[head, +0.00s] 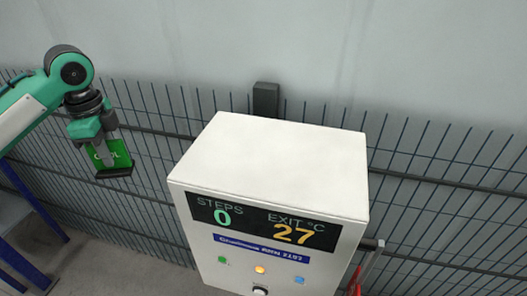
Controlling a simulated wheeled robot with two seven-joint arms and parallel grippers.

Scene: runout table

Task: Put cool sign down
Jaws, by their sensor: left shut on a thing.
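The cool sign (120,153) is a small green plate with pale lettering, partly covered by the fingers. It has a dark base or edge along its bottom and looks slightly tilted. My left gripper (104,150) is shut on the cool sign and holds it at the left of the head view, in front of the wire fence and left of the white cabinet. My right gripper is not in view.
A white cabinet (270,160) stands in the middle, with a display reading STEPS 0 and EXIT 27. Its flat top is bare. A wire mesh fence (440,165) runs behind it. A blue frame (30,205) stands at the lower left. Something red (355,280) is at the cabinet's right.

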